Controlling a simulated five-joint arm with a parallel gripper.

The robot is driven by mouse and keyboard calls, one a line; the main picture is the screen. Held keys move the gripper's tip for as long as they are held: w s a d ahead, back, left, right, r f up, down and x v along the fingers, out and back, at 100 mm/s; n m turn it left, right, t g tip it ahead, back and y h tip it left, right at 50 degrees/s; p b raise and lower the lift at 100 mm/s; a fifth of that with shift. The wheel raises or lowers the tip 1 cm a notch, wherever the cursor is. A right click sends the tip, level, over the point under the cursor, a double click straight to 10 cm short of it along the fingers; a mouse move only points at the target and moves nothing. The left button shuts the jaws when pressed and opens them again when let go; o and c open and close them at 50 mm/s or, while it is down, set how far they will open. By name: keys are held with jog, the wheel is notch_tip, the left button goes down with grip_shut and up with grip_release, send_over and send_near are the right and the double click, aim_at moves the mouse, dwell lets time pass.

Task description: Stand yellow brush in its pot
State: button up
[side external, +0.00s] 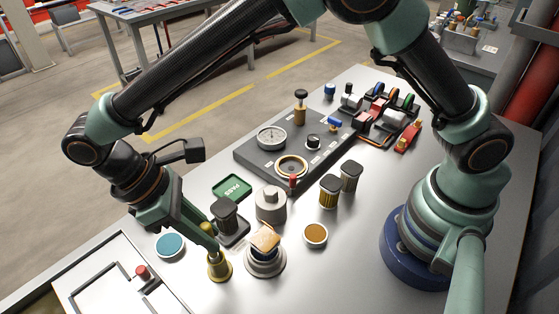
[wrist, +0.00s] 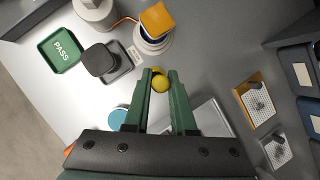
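A yellow brass-coloured upright piece (side external: 219,267), which I take for the brush, stands at the front of the metal table with a flared lower end. In the wrist view its round yellow top (wrist: 160,84) sits between my fingers. My gripper (side external: 212,243) reaches down to its upper part; in the wrist view the two green fingers (wrist: 160,76) lie close against both sides of it. Its lower end looks on or very near the table; the exact contact is unclear. I cannot tell for certain which vessel is its pot.
Close to the right, a round stand (side external: 265,264) carries an orange block (side external: 265,238). Behind are a black-capped piece (side external: 224,212), a grey cylinder (side external: 271,206) and a green PASS tray (side external: 232,188). A blue disc (side external: 170,245) lies left, an orange disc (side external: 316,235) right.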

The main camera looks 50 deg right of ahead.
jog(key=o, duration=0.4)
jog(key=shift+r, duration=0.1)
jog(key=v, duration=1.2)
dwell(0.5)
